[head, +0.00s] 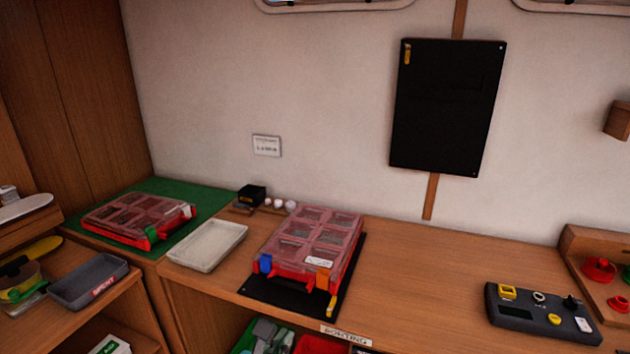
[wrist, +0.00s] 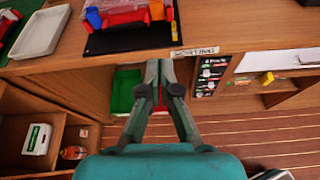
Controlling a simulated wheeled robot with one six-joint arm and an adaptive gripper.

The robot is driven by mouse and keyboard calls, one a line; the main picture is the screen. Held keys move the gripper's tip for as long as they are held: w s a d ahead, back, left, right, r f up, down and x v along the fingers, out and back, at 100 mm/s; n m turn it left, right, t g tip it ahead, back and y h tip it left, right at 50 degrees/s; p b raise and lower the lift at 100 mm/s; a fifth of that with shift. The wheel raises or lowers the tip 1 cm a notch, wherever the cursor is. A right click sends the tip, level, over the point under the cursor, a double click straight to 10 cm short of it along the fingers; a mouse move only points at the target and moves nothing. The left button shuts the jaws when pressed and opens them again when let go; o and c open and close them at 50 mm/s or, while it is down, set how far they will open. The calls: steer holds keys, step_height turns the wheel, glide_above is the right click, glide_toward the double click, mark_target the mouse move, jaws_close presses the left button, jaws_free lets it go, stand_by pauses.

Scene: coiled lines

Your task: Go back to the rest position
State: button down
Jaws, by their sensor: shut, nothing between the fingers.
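My gripper (wrist: 160,72) shows in the wrist view, its two grey fingers closed together with nothing between them. It is in front of the wooden workbench, its tips just below the front edge near the sorting label (wrist: 194,51). The gripper does not show in the head view. A red organiser box with a clear lid (head: 308,240) sits on a black mat (head: 290,297) on the bench. Its front edge with blue and orange latches also shows in the wrist view (wrist: 118,17).
A white tray (head: 207,246) lies left of the box; another red case (head: 137,219) lies on a green mat. A dark control box (head: 541,314) stands at the right. Below the bench are a green bin (wrist: 125,90) and open shelves. The bench middle right of the box is clear.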

steer(key=s+d+f+m+y, duration=0.2)
steer(key=d+f+m, duration=0.2)
steer(key=d+f, duration=0.7)
steer(key=s+d+f+m+y, duration=0.2)
steer(key=s+d+f+m, duration=0.35)
steer(key=s+f, duration=0.4)
steer(key=s+d+f+m+y, duration=0.1)
steer(key=s+d+m, duration=0.1)
steer(key=s+m, duration=0.4)
steer(key=s+d+f+m+y, duration=0.1)
steer(key=s+d+m, duration=0.25)
steer(key=s, duration=0.45)
steer(key=s+d+r+m+t+h, duration=0.1)
steer(key=s+d+r+m, duration=0.1)
steer(key=s+r+m, duration=0.4)
steer(key=shift+s+r+m+t+h, duration=0.4)
steer(key=shift+s+m, duration=2.45)
steer(key=shift+m, duration=0.25)
steer(key=shift+d, duration=0.1)
